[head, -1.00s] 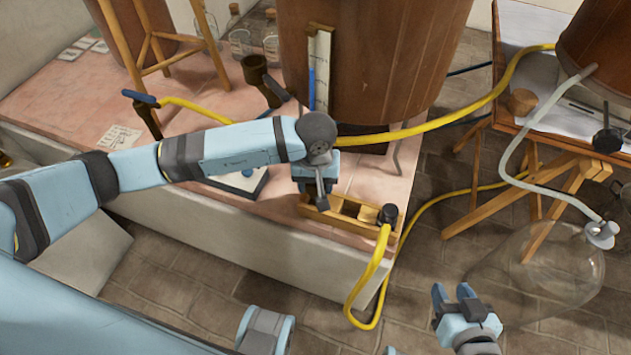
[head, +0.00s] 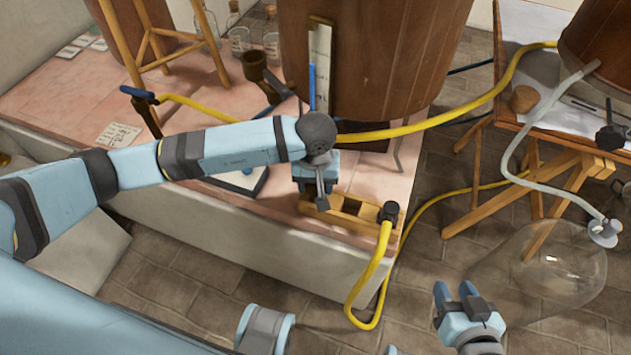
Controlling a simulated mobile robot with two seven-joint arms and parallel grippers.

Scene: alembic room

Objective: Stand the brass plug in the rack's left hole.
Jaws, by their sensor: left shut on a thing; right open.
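The wooden rack (head: 346,229) lies near the front right corner of the pink tiled platform. A yellow hose with a dark end fitting (head: 389,211) is at its right end. My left gripper (head: 321,196) points down over the rack's left end and is shut. The brass plug is not clearly visible; what the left jaws hold is hidden by the gripper, and so is the rack's left hole. I cannot tell whether the held thing touches the rack. My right gripper (head: 455,292) is open and empty, low at the right above the brick floor.
A large wooden vat (head: 370,60) stands just behind the rack. A yellow hose (head: 440,122) runs behind my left wrist. A glass vessel (head: 565,265) stands on the floor right of the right gripper. A wooden table (head: 560,143) is at the right.

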